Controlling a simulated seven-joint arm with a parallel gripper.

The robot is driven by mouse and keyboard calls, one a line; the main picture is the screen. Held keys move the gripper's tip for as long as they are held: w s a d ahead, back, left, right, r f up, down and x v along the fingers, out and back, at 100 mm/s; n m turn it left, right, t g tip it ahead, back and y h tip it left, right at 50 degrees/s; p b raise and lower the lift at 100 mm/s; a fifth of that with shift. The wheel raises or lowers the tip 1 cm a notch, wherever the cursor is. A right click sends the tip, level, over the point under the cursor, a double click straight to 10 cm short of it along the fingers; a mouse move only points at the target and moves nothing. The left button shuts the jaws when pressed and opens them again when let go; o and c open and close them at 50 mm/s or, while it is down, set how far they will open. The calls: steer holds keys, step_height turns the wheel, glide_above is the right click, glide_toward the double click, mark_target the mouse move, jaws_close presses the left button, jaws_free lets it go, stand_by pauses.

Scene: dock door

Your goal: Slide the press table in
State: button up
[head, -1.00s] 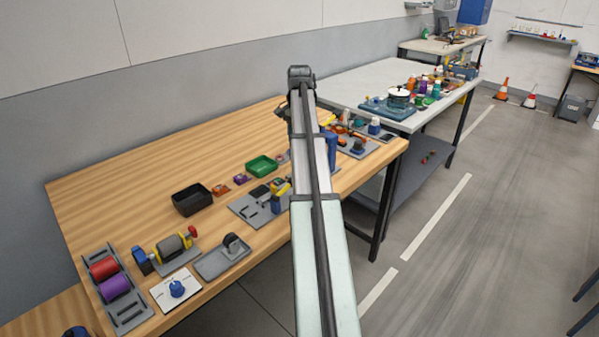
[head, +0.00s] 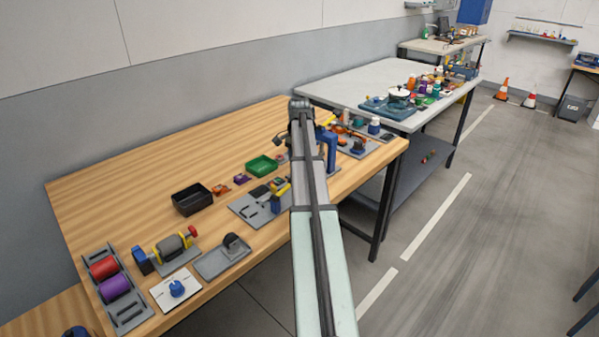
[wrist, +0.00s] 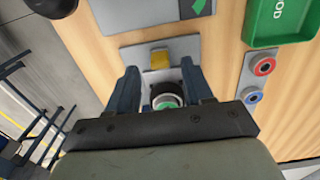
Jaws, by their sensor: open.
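A grey plate with a slot, a dark patch and a yellow part, which I take as the press table, lies on the wooden bench in the head view (head: 247,209). Its grey surface also shows at the top of the wrist view (wrist: 135,58). A yellow block (wrist: 160,59) on it lies just ahead of my fingertips. My gripper (wrist: 159,70) is open, its two dark blue fingers apart. A black round part with a green centre (wrist: 167,100) shows between the fingers; I cannot tell if they touch it.
A green tray (wrist: 281,22) and a panel with red and blue buttons (wrist: 254,80) lie to the right in the wrist view. A blue upright frame (head: 330,148) stands right of my arm. A black bin (head: 192,199) stands farther left. Bare wood lies along the wall.

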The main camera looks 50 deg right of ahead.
steer(key=shift+f, duration=1.8)
jaws_close()
